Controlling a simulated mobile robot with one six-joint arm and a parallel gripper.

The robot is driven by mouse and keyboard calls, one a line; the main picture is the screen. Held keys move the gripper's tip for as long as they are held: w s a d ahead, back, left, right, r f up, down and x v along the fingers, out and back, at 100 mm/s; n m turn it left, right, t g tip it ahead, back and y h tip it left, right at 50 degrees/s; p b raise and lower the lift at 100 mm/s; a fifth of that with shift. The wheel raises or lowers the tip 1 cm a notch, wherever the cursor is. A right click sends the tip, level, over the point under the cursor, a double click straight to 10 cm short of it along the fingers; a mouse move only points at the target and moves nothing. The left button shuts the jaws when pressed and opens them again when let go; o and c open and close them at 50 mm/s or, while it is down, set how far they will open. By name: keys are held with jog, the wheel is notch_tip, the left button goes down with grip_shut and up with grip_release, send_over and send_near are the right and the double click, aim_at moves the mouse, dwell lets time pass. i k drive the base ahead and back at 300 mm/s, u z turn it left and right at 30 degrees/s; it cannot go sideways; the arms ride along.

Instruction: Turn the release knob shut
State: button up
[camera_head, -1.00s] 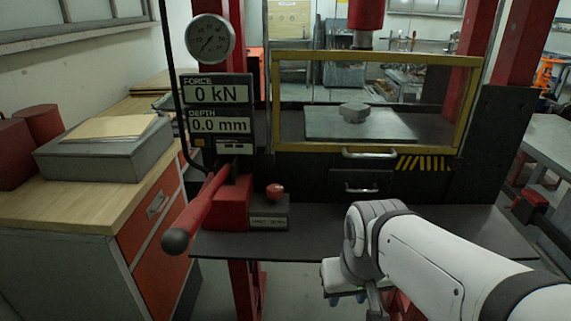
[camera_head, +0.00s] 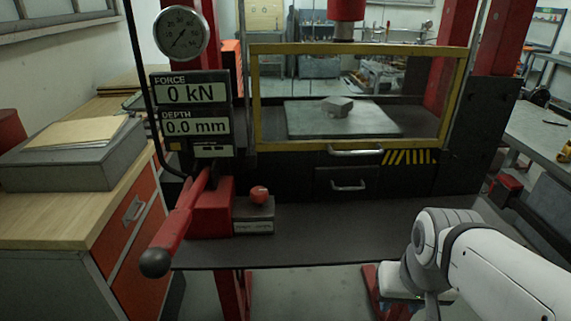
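The release knob (camera_head: 259,194) is a small red knob on top of a grey block (camera_head: 254,217) with a label on its front. The block sits on the dark shelf, just right of the red pump base (camera_head: 211,211). I cannot tell from here how far the knob is turned. My white arm is at the lower right, well to the right of the knob and apart from it. My gripper's fingers are hidden below the arm or out of frame.
A red pump lever with a black grip (camera_head: 155,262) sticks out left of the knob. A yellow-framed guard (camera_head: 254,100) stands behind, with a metal piece (camera_head: 337,106) inside. The gauge (camera_head: 181,33) and display (camera_head: 191,106) read 0 kN and 0.0 mm. The shelf (camera_head: 330,228) is clear right of the knob.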

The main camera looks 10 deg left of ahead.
aim_at(259, 194)
jog(key=z, duration=0.1)
jog(key=k, duration=1.1)
jog(key=u, duration=0.9)
jog(key=i, duration=1)
jog(key=u, duration=0.05)
